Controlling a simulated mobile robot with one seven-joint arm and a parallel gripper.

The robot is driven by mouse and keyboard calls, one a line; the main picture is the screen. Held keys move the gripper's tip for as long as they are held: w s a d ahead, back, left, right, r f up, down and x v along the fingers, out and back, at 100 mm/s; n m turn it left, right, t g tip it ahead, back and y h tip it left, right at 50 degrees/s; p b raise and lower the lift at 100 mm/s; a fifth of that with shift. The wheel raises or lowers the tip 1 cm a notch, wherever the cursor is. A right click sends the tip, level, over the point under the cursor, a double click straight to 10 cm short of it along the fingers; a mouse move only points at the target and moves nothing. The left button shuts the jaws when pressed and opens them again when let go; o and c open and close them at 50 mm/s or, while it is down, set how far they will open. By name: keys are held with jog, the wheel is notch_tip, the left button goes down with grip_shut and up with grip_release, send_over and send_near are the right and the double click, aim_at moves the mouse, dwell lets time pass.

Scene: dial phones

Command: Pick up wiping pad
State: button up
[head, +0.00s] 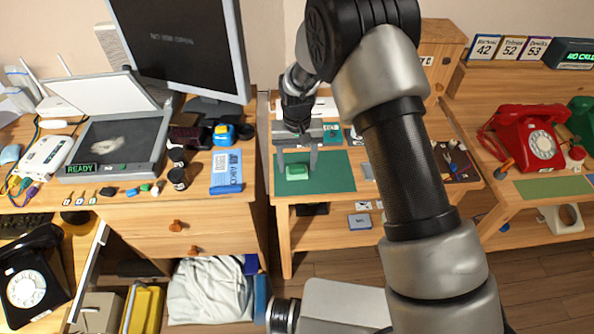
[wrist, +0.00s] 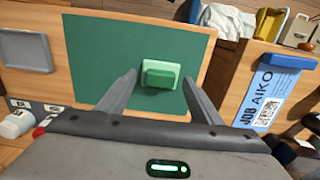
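The wiping pad (head: 297,172) is a light green block with a darker green grip on top. It lies on a dark green mat (head: 335,178) on the middle table. It also shows in the wrist view (wrist: 160,75), flat on the mat between and just beyond my fingertips. My gripper (head: 298,165) points down over the pad with its fingers apart, one on each side. In the wrist view my gripper (wrist: 158,82) is open and empty, and clear gaps show between the fingers and the pad.
A blue and white job card (head: 227,170) lies on the desk to the left, beside a scanner with a raised lid (head: 115,150). A grey tray (wrist: 27,52) sits beside the mat. A red dial phone (head: 530,135) stands on the right table. The mat around the pad is clear.

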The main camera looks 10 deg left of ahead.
aim_at(297, 166)
jog(key=c, duration=1.2)
jog(key=shift+r, duration=0.1)
notch_tip(297, 166, up, 9)
jog(key=s+d+r+m+p, duration=0.1)
jog(key=s+d+r+p, duration=0.1)
jog(key=d, duration=0.6)
jog(key=s+d+r+m+p, duration=0.1)
jog(key=s+d+r+p, duration=0.2)
jog(key=d+r+p, duration=0.2)
jog(key=s+d+r+m+p, duration=0.1)
jog(key=d+r, duration=0.4)
jog(key=d, duration=0.6)
jog(key=s+p, duration=0.1)
jog(key=p, duration=0.1)
jog(key=shift+s+d+p, duration=0.2)
jog(key=shift+d+p, duration=0.2)
